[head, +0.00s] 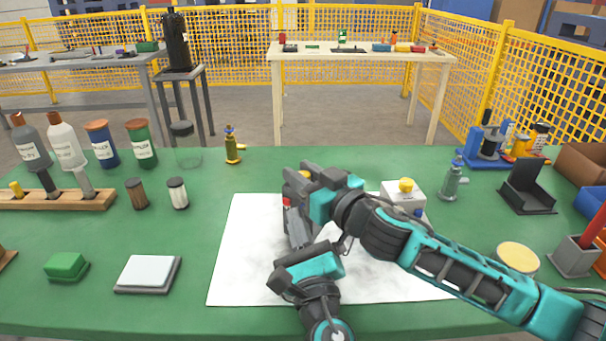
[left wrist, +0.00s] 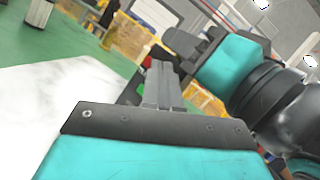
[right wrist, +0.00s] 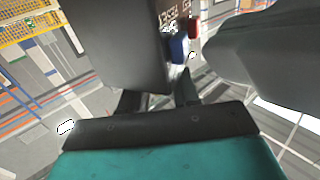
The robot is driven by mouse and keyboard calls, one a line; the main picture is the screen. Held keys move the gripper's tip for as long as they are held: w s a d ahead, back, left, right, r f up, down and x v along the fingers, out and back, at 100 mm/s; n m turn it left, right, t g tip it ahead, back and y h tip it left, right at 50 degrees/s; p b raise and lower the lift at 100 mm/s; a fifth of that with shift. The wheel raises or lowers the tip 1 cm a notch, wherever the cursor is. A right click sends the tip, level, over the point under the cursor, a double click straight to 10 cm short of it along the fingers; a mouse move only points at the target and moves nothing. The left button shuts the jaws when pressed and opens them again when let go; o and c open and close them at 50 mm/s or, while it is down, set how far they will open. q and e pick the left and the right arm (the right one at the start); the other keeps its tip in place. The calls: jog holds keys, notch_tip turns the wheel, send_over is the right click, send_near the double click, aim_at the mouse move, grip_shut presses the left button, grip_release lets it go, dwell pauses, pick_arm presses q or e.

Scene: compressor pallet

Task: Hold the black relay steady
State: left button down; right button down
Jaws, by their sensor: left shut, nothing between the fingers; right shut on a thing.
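The black relay (head: 286,219) is mostly hidden in the head view, where a dark side and a red spot show behind my left fingers. My right gripper (head: 292,183) comes in from the right and is shut on it from above. In the right wrist view the relay (right wrist: 120,42) is a large dark block with white lettering and red and blue parts, at the right fingers (right wrist: 158,100). My left gripper (head: 294,212) is shut and empty, pointing up close beside the relay. In the left wrist view its closed fingers (left wrist: 160,85) overlap the relay; I cannot tell whether they touch.
A white marbled sheet (head: 245,250) lies under the arms on the green table (head: 120,235). A white box with a yellow button (head: 404,195) stands behind my right arm. A white-topped pad (head: 148,273) and a green block (head: 66,265) are at left. Bottles line the back left.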

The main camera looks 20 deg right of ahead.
pick_arm(q)
jog(key=shift+s+a, duration=0.15)
jog(key=shift+s+a, duration=2.05)
jog(key=shift+a, duration=0.1)
pick_arm(e)
jog(key=c, duration=0.8)
grip_release()
jog(key=shift+o, duration=0.2)
